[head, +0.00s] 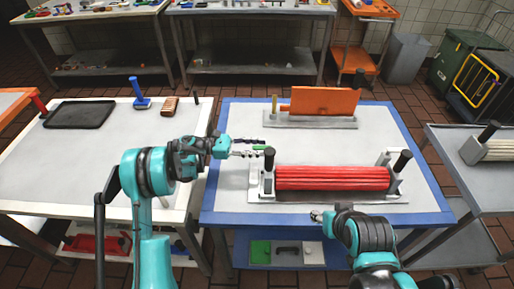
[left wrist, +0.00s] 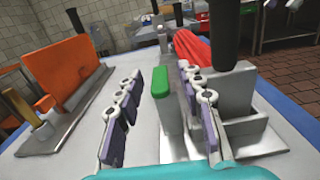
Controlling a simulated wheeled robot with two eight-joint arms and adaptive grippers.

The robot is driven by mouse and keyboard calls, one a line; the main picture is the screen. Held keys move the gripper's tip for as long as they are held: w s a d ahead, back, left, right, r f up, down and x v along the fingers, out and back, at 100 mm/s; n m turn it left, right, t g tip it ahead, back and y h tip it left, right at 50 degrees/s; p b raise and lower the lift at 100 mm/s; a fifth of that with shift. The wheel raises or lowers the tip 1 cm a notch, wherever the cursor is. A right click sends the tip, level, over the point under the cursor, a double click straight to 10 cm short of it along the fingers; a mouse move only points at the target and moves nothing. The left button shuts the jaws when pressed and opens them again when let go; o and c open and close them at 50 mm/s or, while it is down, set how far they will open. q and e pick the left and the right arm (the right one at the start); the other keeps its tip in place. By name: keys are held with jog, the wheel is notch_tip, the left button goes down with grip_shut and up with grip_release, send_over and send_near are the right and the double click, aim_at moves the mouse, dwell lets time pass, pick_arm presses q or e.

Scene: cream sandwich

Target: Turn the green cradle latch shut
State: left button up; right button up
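The green cradle latch (left wrist: 161,83) is a short green bar on top of a grey metal post. It stands at the left end of the cradle (head: 262,186), which holds several red rods (head: 333,178). My left gripper (head: 248,147) reaches in from the left at the latch. In the left wrist view its purple-padded fingers (left wrist: 157,113) are open, one on each side of the latch, with gaps on both sides. In the head view the latch (head: 261,148) is partly hidden by the fingers. My right gripper (head: 317,215) is low in front of the cradle, small and partly hidden by its arm.
An orange plate (head: 326,101) stands in a grey base behind the cradle, with a yellow-handled post (left wrist: 38,128) beside it. Black upright handles (head: 401,161) rise at the cradle ends. The blue-edged table (head: 232,118) is clear between the two fixtures.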

pick_arm(q)
grip_shut()
jog(key=shift+t, duration=0.3)
jog(key=shift+s+d+n+t+y+b, duration=0.3)
jog(key=shift+n+t+y, duration=0.55)
jog(key=shift+n+t, duration=0.9)
jog(key=shift+s+d+n+t+y+b, duration=0.1)
jog(key=shift+s+n+t+y+b, duration=0.65)
jog(key=shift+t, duration=1.5)
jog(key=shift+s+d+n+t+y+b, duration=0.1)
jog(key=shift+s+d+n+t+y, duration=0.2)
jog(key=shift+n+t+y, duration=1.15)
jog(key=shift+s+a+n+t+h, duration=0.1)
jog(key=shift+n+t+h, duration=0.35)
jog(key=shift+n+t, duration=0.15)
